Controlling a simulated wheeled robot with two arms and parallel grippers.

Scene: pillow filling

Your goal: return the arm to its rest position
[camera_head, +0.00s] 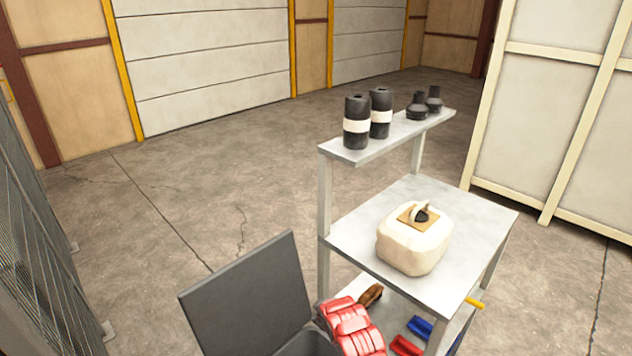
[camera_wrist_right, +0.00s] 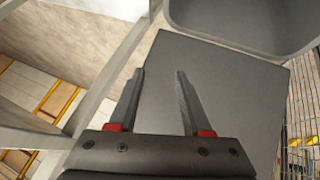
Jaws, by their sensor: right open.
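My right gripper (camera_wrist_right: 160,98) shows in the right wrist view, its two dark fingers spread apart with nothing between them. Behind the fingers is the flat dark grey panel (camera_wrist_right: 228,100) of the bin. Neither arm shows in the head view, and my left gripper is not in view. A cream pillow-like bag (camera_head: 412,248) with a tan patch and a dark opening on top sits on the metal table (camera_head: 365,212).
A dark grey bin lid (camera_head: 250,298) stands open left of the table, beside red packets (camera_head: 352,328). Black rolls and jars (camera_head: 356,122) stand on the upper shelf (camera_head: 398,134). Blue and red items (camera_head: 407,345) lie on the lower shelf.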

